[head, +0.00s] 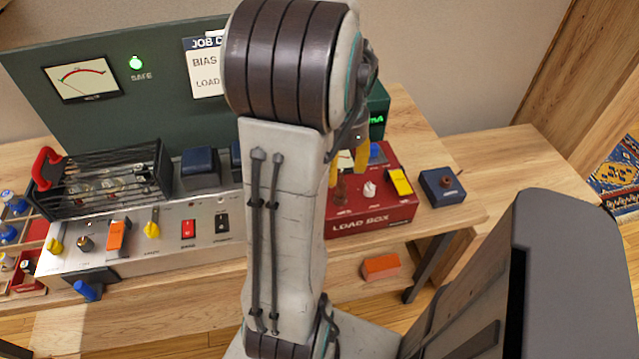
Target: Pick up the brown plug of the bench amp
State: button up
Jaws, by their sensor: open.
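The right finger is higher and further right. Nothing shows held between the fingers. The bench amp (150,262) is the silver chassis at the left, with knobs and switches. My arm hides its right end.
An orange block (381,267) lies on the lower shelf. A black cage (105,182) with a red handle covers the tubes. The bench's right side (430,150) is partly clear.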

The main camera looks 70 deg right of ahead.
aim_at(342, 182)
jog(key=shift+s+m, duration=0.25)
jog(key=shift+m, duration=0.45)
jog(key=shift+a+f+m, duration=0.1)
jog(key=shift+a+m, duration=0.05)
jog(key=shift+m, duration=0.85)
jog(key=shift+d+f+b, duration=0.15)
jog(key=shift+f, duration=1.65)
jog(key=shift+d+f+b, duration=0.1)
jog(key=shift+f+b, duration=0.05)
jog(key=shift+f, duration=1.6)
jog(key=shift+c, duration=0.2)
grip_shut()
